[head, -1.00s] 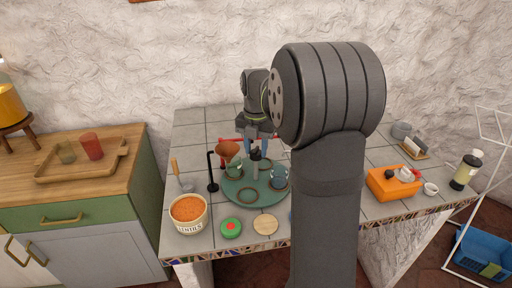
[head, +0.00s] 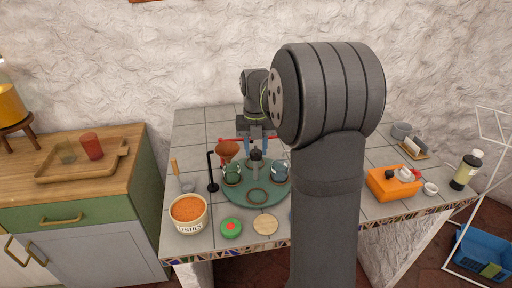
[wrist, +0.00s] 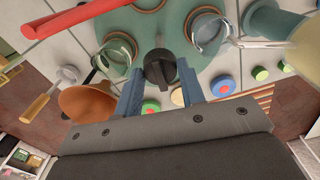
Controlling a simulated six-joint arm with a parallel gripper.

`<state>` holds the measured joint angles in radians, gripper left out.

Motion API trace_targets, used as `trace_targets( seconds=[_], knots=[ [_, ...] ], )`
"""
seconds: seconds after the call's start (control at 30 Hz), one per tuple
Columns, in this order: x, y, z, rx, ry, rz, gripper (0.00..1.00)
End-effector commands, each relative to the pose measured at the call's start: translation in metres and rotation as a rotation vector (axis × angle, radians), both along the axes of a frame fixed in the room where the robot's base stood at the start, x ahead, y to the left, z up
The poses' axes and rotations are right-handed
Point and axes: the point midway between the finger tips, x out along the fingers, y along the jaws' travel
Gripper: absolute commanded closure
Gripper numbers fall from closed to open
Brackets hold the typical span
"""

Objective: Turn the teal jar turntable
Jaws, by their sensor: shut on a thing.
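The teal turntable (head: 279,198) lies on the tiled counter and fills the upper part of the wrist view (wrist: 175,20). Ring marks show on its top, and one near its front edge (head: 257,197) is bare. Two clear jars stand on it, a left jar (head: 231,176) and a right jar (head: 281,171). A dark knob (wrist: 160,68) rises from its middle. My gripper (wrist: 160,83) is shut on this knob, with a blue finger on either side. In the head view my gripper (head: 256,147) is behind the knob.
A lentils tub (head: 189,214), green lid (head: 231,228) and wooden disc (head: 265,224) lie in front. My arm hides the counter right of it.

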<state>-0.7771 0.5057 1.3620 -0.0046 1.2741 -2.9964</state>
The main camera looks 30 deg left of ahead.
Motion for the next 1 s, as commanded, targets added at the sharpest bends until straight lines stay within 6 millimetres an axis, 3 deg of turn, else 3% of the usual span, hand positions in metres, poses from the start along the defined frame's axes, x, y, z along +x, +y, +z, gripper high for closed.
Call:
trace_targets(
  seconds=[0.57,0.6,0.67,1.0],
  knots=[
    [-0.0011,0.0017,0.001,0.003,0.0,0.016,1.0],
    [-0.0011,0.0017,0.001,0.003,0.0,0.016,0.56],
    [-0.001,0.0015,0.0009,0.003,0.0,0.016,0.44],
    [-0.0011,0.0014,-0.0001,0.002,0.001,0.016,0.42]
  ],
)
